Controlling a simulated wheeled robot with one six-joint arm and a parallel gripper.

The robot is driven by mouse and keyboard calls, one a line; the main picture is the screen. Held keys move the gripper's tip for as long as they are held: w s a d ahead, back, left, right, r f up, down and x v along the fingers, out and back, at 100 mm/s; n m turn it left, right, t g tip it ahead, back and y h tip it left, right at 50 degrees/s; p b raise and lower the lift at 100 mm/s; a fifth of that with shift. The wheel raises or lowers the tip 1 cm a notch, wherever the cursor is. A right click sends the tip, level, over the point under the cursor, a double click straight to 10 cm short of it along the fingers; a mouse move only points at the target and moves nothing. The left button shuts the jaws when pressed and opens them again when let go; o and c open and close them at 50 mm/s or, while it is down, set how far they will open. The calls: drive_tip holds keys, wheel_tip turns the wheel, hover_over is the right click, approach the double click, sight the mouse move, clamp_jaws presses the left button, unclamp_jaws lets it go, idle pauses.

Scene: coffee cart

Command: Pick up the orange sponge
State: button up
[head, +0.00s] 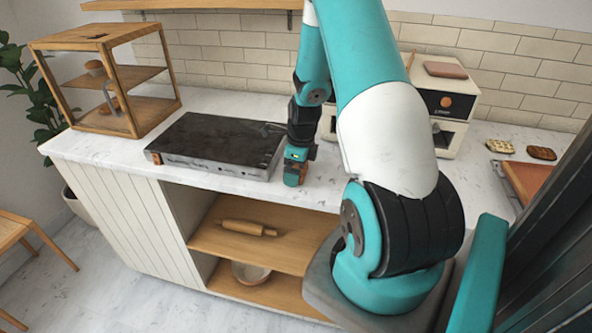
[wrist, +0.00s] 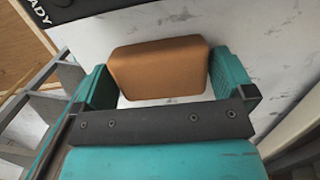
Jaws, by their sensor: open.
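The orange sponge (wrist: 158,70) lies on the white marble counter in the wrist view. It sits between the two teal fingers of my gripper (wrist: 160,82), which are open. A narrow gap shows between the sponge and the left finger; the right finger is very close to it, and I cannot tell whether they touch. In the head view my gripper (head: 296,172) points down at the counter near its front edge.
A black flat machine (head: 215,143) stands on the counter just left of my gripper. A wooden display case (head: 122,118) is at the far left. A rolling pin (head: 245,228) lies on the shelf below.

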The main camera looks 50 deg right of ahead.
drive_tip(key=c, duration=0.7)
drive_tip(key=shift+r, duration=0.1)
wheel_tip(320, 180, up, 20)
drive_tip(key=shift+f+b, duration=0.1)
drive_tip(key=shift+b, duration=0.75)
